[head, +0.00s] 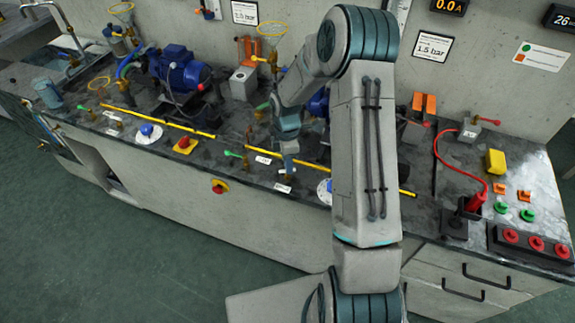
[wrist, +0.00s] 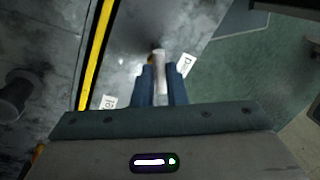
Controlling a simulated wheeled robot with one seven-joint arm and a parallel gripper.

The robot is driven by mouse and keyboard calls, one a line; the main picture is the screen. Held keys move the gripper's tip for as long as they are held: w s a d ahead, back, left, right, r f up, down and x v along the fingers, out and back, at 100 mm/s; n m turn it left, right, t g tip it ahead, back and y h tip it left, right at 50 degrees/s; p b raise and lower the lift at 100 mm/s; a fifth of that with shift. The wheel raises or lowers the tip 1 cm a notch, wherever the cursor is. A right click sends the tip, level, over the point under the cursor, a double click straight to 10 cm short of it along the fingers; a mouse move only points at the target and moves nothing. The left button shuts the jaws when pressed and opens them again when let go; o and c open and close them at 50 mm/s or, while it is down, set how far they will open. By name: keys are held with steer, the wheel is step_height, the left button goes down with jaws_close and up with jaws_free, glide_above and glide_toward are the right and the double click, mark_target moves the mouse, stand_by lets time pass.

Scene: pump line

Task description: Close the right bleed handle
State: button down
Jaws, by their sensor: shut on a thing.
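My gripper (head: 287,164) is low over the bench at the middle of the head view. In the wrist view its two blue fingers (wrist: 161,85) are shut on a pale bar, which I take as the right bleed handle (wrist: 160,62). A small brass part (wrist: 153,52) shows at the bar's far end. The fingers hide part of the handle, so its exact angle is hard to tell. White label cards lie on both sides, one to the right (wrist: 187,66) and one to the left (wrist: 109,102).
A green handle (head: 232,154) stands left of my gripper. A yellow strip (head: 160,119) runs along the bench top. A blue pump (head: 180,68) stands at the back left. A red emergency-style knob (head: 219,187) is on the bench front. My arm hides part of the right bench.

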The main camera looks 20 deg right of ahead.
steer(key=m+y+b, duration=0.1)
steer(key=m+b, duration=0.1)
steer(key=m, duration=0.4)
steer(key=shift+d+r, duration=0.1)
stand_by(0.5)
steer(key=c, duration=1.5)
jaws_free()
steer(key=v, duration=0.4)
steer(key=b+v, duration=0.1)
steer(key=v, duration=0.8)
steer(key=shift+s+d+r+b, duration=0.1)
steer(key=shift+s+r+b, duration=0.1)
steer(key=shift+r+b, duration=0.2)
steer(key=shift+s, duration=0.1)
